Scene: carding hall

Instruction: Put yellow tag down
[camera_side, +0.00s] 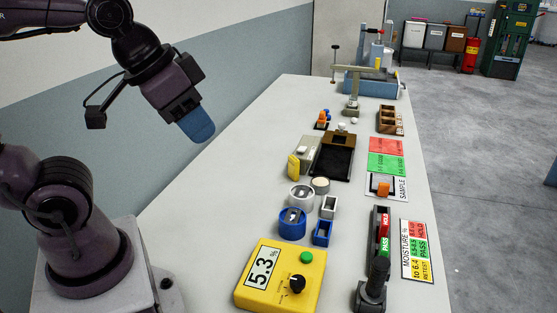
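A small yellow piece (293,166), which looks like the yellow tag, stands upright against the left side of a grey box (308,150) on the table. My gripper (198,124) is high above the left part of the table, up and left of the yellow piece and well apart from it. A blue rounded shape shows at the gripper's end; I cannot tell if it is the fingers or something held. The gap between the fingers does not show.
A yellow meter (281,275) reading 5.3% stands at the front. Blue and white round pots and small boxes sit behind it. A black lever stand (372,285) and a moisture chart (418,250) are at right. Red and green mats (387,162) lie farther back. The table's left side is clear.

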